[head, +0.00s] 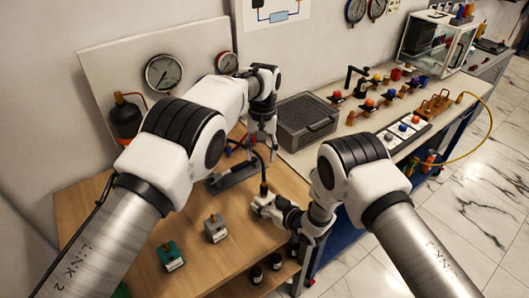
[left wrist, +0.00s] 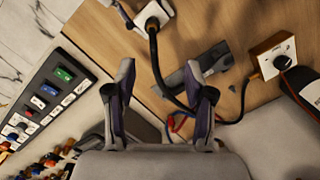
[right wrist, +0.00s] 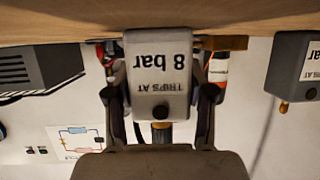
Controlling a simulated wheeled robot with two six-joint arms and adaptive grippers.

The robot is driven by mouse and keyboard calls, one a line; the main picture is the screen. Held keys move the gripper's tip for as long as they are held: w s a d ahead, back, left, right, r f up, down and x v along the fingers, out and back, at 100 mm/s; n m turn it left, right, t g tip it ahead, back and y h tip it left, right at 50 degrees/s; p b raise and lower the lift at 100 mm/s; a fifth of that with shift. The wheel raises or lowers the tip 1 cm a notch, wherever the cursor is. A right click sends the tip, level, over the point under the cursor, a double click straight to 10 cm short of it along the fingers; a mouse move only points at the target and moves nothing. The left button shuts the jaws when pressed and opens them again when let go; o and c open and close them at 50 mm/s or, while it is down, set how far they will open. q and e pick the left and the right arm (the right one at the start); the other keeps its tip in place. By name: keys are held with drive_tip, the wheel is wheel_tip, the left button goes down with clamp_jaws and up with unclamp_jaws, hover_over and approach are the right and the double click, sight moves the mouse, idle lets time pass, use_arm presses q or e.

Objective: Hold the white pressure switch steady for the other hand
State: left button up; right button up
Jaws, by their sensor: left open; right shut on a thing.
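The white pressure switch (right wrist: 160,75) is held between the fingers of my right gripper (right wrist: 160,100). Its label reads "TRIPS AT 8 bar", upside down in the right wrist view. In the head view the switch (head: 262,200) is partly covered by my right gripper (head: 278,209), low over the wooden bench; I cannot tell whether it touches the wood. It shows at the top of the left wrist view (left wrist: 153,13), with a black hose reaching to it. My left gripper (head: 262,140) is open and empty, above and behind the switch; its spread fingers (left wrist: 161,98) show in the left wrist view.
A grey switch (head: 215,229) and a green switch (head: 170,256) stand on the wooden bench (head: 240,255). A dark bracket (head: 232,178) lies behind the white switch. A dark ribbed case (head: 306,120) and a button panel (head: 404,131) sit on the lighter bench.

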sight(264, 185)
use_arm(q)
drive_tip(key=shift+g, duration=0.3)
drive_tip(key=s+f, duration=0.1)
drive_tip(key=f, duration=0.6)
drive_tip(key=s+f, duration=0.1)
drive_tip(key=f, duration=0.3)
drive_tip(key=shift+s+d+f, duration=0.2)
drive_tip(key=shift+s+d, duration=0.15)
clamp_jaws()
